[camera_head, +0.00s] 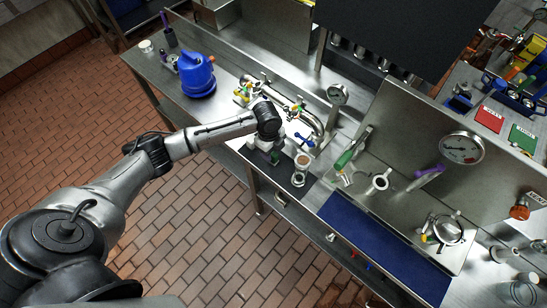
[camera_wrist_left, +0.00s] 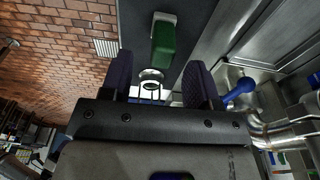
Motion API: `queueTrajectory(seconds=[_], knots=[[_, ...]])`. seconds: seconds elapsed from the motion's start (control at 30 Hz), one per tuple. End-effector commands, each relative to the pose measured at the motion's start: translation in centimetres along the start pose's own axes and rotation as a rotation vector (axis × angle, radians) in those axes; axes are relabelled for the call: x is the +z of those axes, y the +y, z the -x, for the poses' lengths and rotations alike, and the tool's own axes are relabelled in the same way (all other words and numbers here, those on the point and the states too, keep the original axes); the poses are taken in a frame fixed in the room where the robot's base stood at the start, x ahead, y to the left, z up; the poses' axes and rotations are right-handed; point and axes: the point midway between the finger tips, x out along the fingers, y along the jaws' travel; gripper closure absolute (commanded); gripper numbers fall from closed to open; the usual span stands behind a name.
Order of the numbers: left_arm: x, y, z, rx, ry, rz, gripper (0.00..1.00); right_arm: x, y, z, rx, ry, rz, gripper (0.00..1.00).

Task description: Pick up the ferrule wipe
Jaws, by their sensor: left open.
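A small green block with a pale end (camera_wrist_left: 163,42) lies on a dark surface beyond the fingertips. It may be the ferrule wipe, but I cannot confirm this. A white ring-shaped thing (camera_wrist_left: 151,78) shows in the gap between the fingers, farther off or below; its contact with them is unclear. My right gripper is not in view.
A blue jug (camera_head: 197,76) stands on the bench at the back left. Steel piping with valves (camera_head: 300,105) runs behind the gripper. A green-handled tool (camera_head: 345,157), a steel fitting (camera_head: 378,183) and a blue mat (camera_head: 385,245) lie to the right.

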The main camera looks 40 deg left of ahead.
Motion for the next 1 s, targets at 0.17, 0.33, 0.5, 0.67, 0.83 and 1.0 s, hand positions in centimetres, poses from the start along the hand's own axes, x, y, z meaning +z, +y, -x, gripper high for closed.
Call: queueTrajectory(seconds=[0.17,0.33,0.5,0.67,0.83,1.0], knots=[[0.0,-0.1,-1.3,0.002,0.0,0.002,0.45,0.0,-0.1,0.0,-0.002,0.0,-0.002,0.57],[0.0,-0.2,-3.7,0.003,0.0,0.002,0.45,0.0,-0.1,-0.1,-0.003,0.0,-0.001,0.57],[0.0,-0.2,-5.1,0.001,-0.001,0.0,0.45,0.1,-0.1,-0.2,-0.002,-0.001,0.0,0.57],[0.0,-0.2,-5.3,-0.001,-0.001,0.0,0.45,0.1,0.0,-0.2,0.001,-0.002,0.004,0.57],[0.0,-0.2,-5.3,-0.001,-0.001,0.0,0.47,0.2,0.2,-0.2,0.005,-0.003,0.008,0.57],[0.0,-0.2,-5.3,-0.001,-0.001,0.0,0.63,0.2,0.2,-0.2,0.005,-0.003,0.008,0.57]])
